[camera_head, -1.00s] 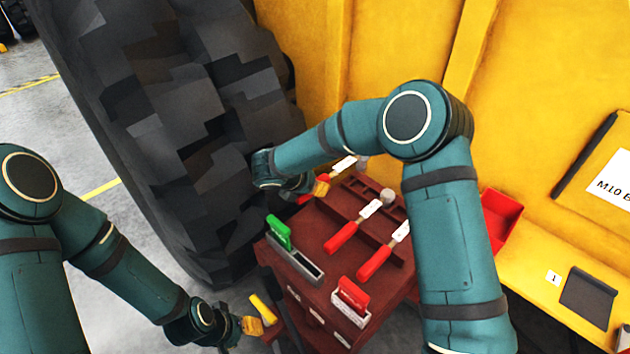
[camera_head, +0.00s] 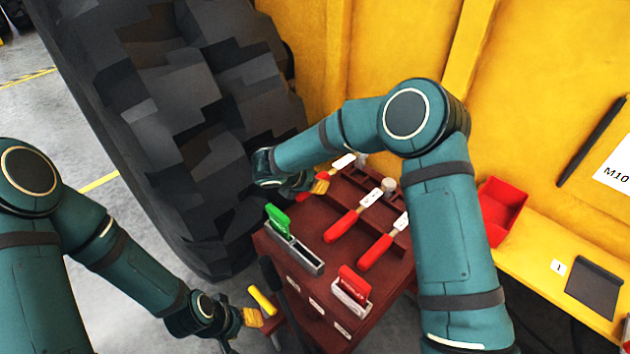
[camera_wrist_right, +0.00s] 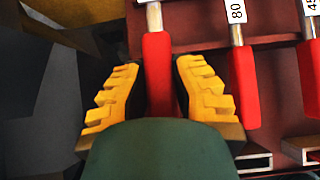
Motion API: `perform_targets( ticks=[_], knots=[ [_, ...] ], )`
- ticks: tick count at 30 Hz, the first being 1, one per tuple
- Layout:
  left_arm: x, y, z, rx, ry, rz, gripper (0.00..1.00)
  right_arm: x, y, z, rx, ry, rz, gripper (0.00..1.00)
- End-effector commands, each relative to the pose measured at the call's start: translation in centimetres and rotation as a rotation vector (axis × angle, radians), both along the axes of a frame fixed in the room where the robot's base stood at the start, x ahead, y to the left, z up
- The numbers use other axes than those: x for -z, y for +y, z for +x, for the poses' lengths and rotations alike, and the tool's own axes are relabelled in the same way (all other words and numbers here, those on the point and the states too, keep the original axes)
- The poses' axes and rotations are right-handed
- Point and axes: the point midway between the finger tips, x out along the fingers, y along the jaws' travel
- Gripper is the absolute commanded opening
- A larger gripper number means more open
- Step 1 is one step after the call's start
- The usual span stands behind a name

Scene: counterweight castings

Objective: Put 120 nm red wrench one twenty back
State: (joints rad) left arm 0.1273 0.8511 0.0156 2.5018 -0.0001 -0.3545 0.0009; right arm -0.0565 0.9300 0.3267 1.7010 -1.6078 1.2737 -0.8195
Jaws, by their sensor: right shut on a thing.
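My right gripper (camera_head: 319,185) is shut around the red handle of a wrench at the left end of the cart top. In the right wrist view the red handle (camera_wrist_right: 157,70) stands between the two yellow fingers. Its pale shaft and white label (camera_head: 343,161) reach toward the back of the rack (camera_head: 364,183); I cannot read its number. Whether it rests in the rack is unclear. Two more red wrenches lie beside it; the nearer is labelled 80 (camera_wrist_right: 243,75). My left gripper (camera_head: 252,317) is low at the cart's left side, beside a yellow-handled thing (camera_head: 263,299); its jaw opening is unclear.
A green-handled thing (camera_head: 277,216) and a red one (camera_head: 353,281) stand in holders on the dark red cart (camera_head: 300,240). A huge tyre (camera_head: 190,130) is close on the left. A yellow wall is behind, with a red bin (camera_head: 503,206) at right.

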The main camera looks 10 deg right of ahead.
Motion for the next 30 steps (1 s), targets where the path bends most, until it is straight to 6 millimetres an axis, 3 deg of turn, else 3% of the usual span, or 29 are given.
perform_targets(
  ticks=[30],
  knots=[
    [2.0,0.1,0.4,-0.003,-0.009,0.002,0.47,2.5,0.1,0.0,0.000,-0.012,-0.017,0.00]
  ],
)
